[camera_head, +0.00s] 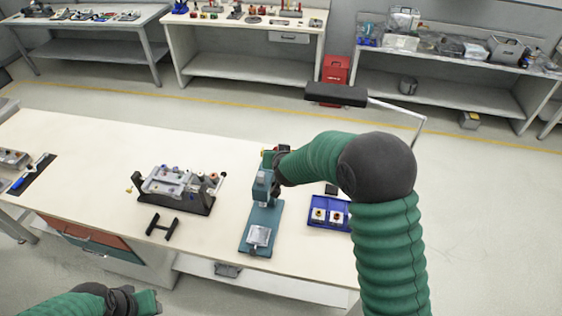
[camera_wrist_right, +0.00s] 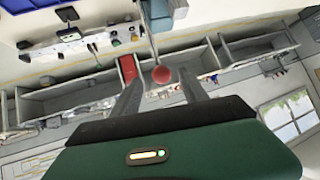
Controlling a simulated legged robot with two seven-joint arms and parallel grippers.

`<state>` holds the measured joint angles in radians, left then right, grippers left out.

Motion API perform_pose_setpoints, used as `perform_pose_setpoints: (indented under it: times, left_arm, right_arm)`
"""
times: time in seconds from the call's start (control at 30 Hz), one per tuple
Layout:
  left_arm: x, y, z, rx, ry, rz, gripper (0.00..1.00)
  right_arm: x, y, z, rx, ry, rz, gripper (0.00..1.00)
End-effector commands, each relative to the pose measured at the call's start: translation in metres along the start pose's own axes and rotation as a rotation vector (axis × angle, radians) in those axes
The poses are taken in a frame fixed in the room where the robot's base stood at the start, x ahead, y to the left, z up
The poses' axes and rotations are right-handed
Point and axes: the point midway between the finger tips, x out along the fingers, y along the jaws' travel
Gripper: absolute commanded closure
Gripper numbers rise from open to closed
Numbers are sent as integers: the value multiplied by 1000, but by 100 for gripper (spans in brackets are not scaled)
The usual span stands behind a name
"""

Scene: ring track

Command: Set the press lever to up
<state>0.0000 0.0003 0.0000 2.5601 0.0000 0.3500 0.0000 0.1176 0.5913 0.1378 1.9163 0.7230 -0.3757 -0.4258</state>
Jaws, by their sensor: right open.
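The teal press (camera_head: 262,222) stands on the white table, left of my right arm in the head view. In the right wrist view a thin metal lever (camera_wrist_right: 151,45) runs from the press head (camera_wrist_right: 162,12) to a red knob (camera_wrist_right: 161,74). My right gripper (camera_wrist_right: 158,84) is open, with the knob between its fingertips in that view; I cannot tell whether they touch it. In the head view my right gripper (camera_head: 275,168) is at the press's upper part, and the lever is largely hidden there. My left gripper (camera_head: 146,301) is low at the bottom left, away from the press.
A grey fixture (camera_head: 180,188) and a black H-shaped piece (camera_head: 162,226) lie left of the press. A blue tray (camera_head: 328,225) is on its right. A black lamp-like bar (camera_head: 336,95) on a thin rod hangs behind my right arm.

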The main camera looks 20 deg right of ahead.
Motion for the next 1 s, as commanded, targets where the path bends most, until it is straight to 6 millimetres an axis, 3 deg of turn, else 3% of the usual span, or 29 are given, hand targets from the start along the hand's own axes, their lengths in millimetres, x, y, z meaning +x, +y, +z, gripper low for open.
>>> perform_pose_setpoints:
  times: [0.1, 0.3, 0.83, 0.93, 1.0]
  left_arm:
    - [6, 0, 1, 0, 0, 0, 64]
    - [5, 0, 1, 0, 1, 0, 64]
    - [7, 0, 1, 0, 1, 0, 64]
    - [24, 0, 6, 0, 1, 0, 64]
    - [45, 0, 10, 0, 1, 0, 64]
  right_arm:
    - [-33, -1, 0, -2, 2, -3, 48]
    - [-66, 0, 0, -1, -3, 0, 48]
    - [-71, 0, 3, -3, -7, -3, 48]
    - [-72, -3, 34, -37, -61, -43, 48]
    - [-78, -3, 79, -88, -152, -92, 48]
